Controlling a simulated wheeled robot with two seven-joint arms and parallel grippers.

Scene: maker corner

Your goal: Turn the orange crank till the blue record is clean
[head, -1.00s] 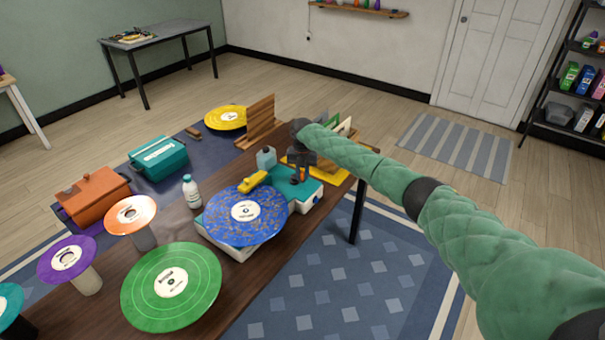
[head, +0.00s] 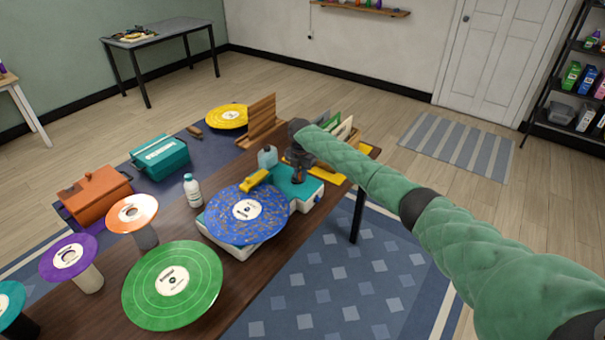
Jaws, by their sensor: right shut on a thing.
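The blue record (head: 225,222) lies on the white and teal cleaning machine (head: 306,196) on the wooden table. Brown-orange specks show over its blue surface around the white label. A yellow arm or brush (head: 255,179) reaches over the record's far edge. My right gripper (head: 298,177) is at the machine's far right end, pointing down, shut on the orange crank. The crank is mostly hidden by the gripper; only a little orange shows. My left gripper is not in view.
A white bottle (head: 192,191) and a bluish container (head: 267,157) stand near the machine. Green (head: 150,285), orange (head: 122,212) and purple (head: 55,262) records stand at the near left. A wooden rack (head: 262,122) is behind.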

